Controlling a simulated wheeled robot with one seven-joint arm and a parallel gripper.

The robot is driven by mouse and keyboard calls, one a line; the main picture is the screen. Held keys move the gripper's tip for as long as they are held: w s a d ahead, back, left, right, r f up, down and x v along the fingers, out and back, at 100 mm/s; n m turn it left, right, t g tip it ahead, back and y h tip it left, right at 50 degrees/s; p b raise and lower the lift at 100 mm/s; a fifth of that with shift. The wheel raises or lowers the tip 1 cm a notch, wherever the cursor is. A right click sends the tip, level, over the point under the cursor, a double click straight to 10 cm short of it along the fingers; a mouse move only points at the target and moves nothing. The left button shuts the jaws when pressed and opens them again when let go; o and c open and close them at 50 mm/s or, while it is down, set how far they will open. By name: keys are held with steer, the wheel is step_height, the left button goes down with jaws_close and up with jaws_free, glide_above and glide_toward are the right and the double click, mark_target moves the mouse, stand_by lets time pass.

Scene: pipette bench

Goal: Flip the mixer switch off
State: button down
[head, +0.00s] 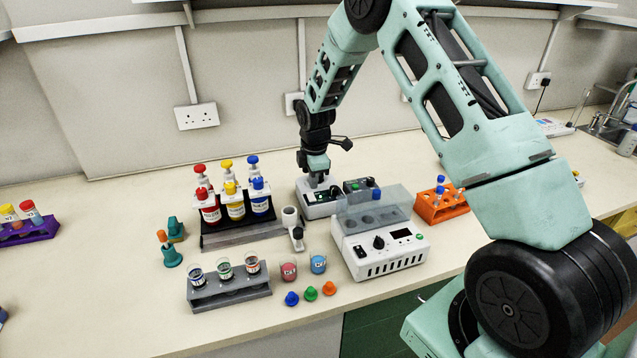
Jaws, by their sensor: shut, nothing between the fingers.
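A small white device (319,211) with a dark top panel stands toward the back of the bench; it looks like the mixer, but I see no label. My gripper (322,186) points down at its top, with the fingers shut and empty. The fingertips are at or just above the panel; I cannot tell if they touch. The gripper hides part of the panel, and I cannot make out the switch or its position. A larger white device (378,258) in front has a clear lid, a black knob, a small display and a little switch.
A black rack (238,230) of red, yellow and blue bottles stands left. A grey rack (230,294) of cups and several loose coloured caps (310,294) lie in front. An orange rack (443,208) stands right, a purple rack (27,232) far left.

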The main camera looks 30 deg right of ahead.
step_height(320, 180, up, 10)
steer(key=s+b, duration=0.1)
steer(key=b, duration=0.2)
steer(key=shift+a+f, duration=0.2)
steer(key=shift+f, duration=0.05)
steer(key=shift+d, duration=0.1)
